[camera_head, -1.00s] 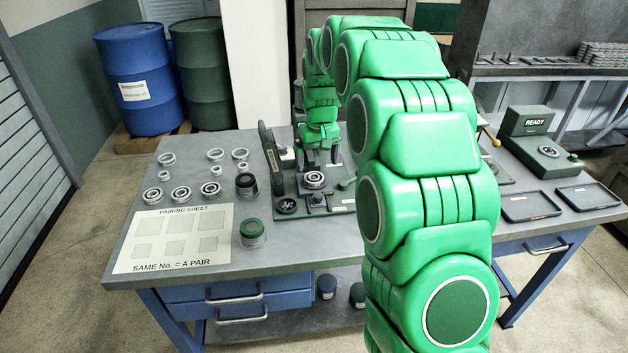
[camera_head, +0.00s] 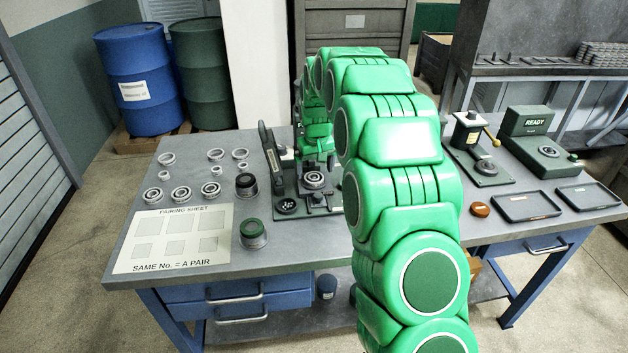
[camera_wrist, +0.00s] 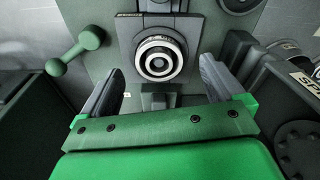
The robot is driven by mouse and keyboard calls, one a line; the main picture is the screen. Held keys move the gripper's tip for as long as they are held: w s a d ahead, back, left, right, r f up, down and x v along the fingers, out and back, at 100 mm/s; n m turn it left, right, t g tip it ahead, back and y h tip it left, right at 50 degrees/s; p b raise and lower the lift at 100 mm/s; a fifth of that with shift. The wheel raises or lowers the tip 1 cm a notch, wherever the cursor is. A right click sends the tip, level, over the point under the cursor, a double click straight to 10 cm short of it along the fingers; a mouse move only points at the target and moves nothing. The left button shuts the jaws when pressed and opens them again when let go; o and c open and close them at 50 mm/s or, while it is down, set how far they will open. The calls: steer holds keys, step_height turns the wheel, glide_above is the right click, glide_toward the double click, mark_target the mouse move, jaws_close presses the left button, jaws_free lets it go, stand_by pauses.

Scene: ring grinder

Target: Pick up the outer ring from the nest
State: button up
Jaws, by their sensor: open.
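The outer ring is part of a round silver ring set (camera_wrist: 160,58) seated on a dark square nest (camera_wrist: 137,24) in the wrist view. Concentric rings show with a dark centre; I cannot tell whether the outer ring is separate from the inner parts. The ring set also shows in the head view (camera_head: 314,180), on the fixture in the middle of the bench. My gripper (camera_wrist: 161,68) is open and empty. Its two fingers stand left and right of the ring set, with gaps on both sides. Their height above it is hard to tell.
A green ball-ended handle (camera_wrist: 78,52) lies left of the nest and a dark housing (camera_wrist: 285,90) right. Several loose rings (camera_head: 181,194) and a pairing sheet (camera_head: 175,240) lie on the bench's left. Dark trays (camera_head: 528,206) lie at the right.

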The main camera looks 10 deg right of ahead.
mark_target(314, 178)
steer(key=shift+w+f, duration=0.15)
steer(key=shift+f, duration=0.6)
steer(key=shift+w+f, duration=0.15)
steer(key=shift+f, duration=0.6)
steer(key=shift+c, duration=0.3)
steer(key=c, duration=1.1)
